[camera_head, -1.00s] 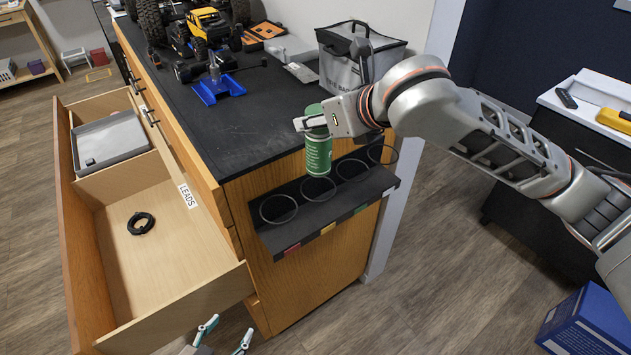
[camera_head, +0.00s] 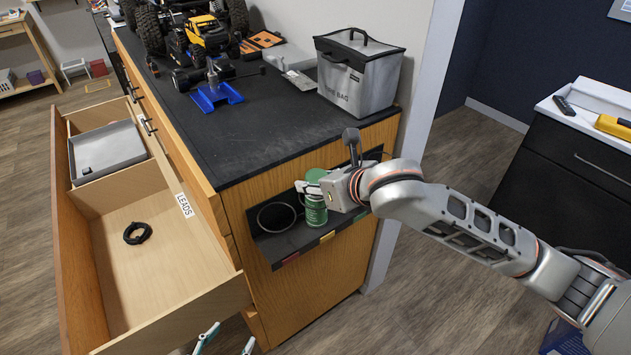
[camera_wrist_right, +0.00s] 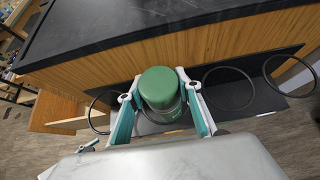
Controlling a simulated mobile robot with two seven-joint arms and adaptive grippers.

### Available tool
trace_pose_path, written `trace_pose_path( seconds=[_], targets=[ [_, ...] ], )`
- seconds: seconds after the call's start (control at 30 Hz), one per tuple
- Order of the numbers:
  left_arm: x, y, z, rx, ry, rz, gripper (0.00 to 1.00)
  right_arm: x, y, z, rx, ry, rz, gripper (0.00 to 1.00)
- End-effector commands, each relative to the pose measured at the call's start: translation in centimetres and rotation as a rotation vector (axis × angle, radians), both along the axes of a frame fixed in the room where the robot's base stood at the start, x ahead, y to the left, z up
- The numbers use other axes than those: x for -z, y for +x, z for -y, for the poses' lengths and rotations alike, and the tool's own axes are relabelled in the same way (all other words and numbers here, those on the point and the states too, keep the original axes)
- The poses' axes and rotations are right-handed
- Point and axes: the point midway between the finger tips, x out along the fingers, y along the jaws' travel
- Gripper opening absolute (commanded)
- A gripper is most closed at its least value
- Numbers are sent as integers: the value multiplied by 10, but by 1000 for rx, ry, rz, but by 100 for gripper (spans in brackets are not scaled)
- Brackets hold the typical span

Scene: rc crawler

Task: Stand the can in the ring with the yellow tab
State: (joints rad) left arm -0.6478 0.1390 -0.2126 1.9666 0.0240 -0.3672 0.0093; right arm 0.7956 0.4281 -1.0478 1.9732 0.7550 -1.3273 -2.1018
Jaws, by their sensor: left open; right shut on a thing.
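The green can (camera_head: 315,212) is upright in my right gripper (camera_head: 313,187), which is shut around its upper part. In the right wrist view the can's green lid (camera_wrist_right: 158,84) sits between the fingers. The can is low at the second ring position of the black holder (camera_head: 275,250), above the yellow tab (camera_head: 327,237). The gripper and can mostly hide that ring; I cannot tell whether the can's base rests on the holder. The leftmost ring (camera_head: 277,217) is empty, above a red tab (camera_head: 290,258). My left gripper (camera_head: 226,343) is open and empty at the bottom edge.
Two empty rings (camera_wrist_right: 228,89) (camera_wrist_right: 289,75) show right of the can in the wrist view. The black worktop (camera_head: 250,130) carries a grey bag (camera_head: 358,72), a blue stand (camera_head: 216,95) and model vehicles. An open drawer (camera_head: 165,290) extends at left.

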Motion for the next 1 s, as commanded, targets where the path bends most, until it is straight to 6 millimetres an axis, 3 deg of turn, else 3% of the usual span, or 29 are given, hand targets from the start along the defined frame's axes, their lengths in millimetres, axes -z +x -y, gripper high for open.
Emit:
trace_pose_path(
  seconds=[0.3, 0.33, 0.37, 0.77, 1.0],
  targets=[
    [1, -1, 0, 1, 1, -3, 56, 1, 0, 0, -1, 0, 2, 8],
    [2, -1, 0, 1, 2, -4, 56, 1, 0, 0, 0, 1, 1, 42],
    [2, -1, 0, 1, 2, -5, 56, 1, 0, 0, 0, 1, 1, 50],
    [4, -2, -1, 0, 3, -9, 56, -2, 0, 0, 0, 1, 2, 51],
    [0, -2, -1, 1, 3, -6, 56, -22, -22, 16, -2, 0, 5, 51]
  ],
)
